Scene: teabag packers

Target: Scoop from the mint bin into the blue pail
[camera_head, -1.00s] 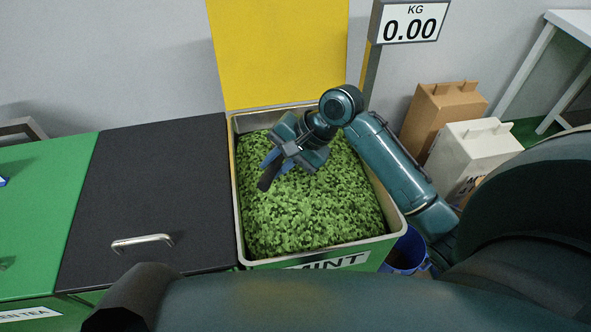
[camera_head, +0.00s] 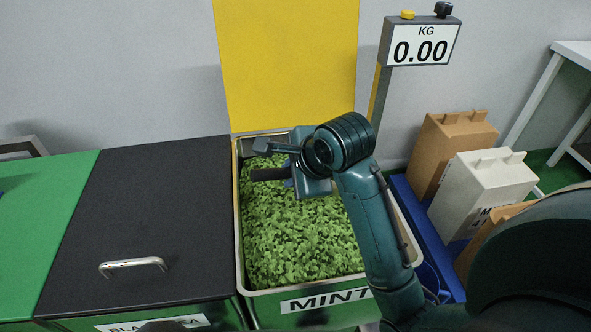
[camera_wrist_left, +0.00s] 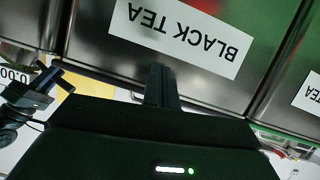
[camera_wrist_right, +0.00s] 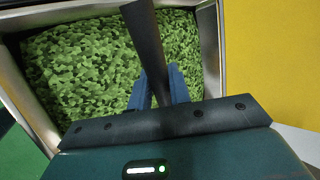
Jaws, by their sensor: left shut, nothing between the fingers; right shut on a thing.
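The mint bin (camera_head: 240,238) stands open, filled with green leaves (camera_head: 300,240), with a MINT label on its front. My right gripper (camera_head: 286,175) is over the far part of the bin, its blue fingers shut on a dark handle (camera_head: 268,174). In the right wrist view the handle (camera_wrist_right: 147,40) crosses between the fingers; I cannot make out a scoop bowl. The blue pail (camera_head: 431,279) stands right of the bin, mostly hidden behind my right arm. My left gripper (camera_wrist_left: 160,86) is shut and empty by the BLACK TEA label (camera_wrist_left: 181,35).
A black lid (camera_head: 150,215) with a metal handle covers the bin to the left. A yellow panel (camera_head: 285,65) rises behind the mint bin. A scale display (camera_head: 420,48) reads 0.00. Brown (camera_head: 452,150) and white boxes (camera_head: 482,190) stand at the right.

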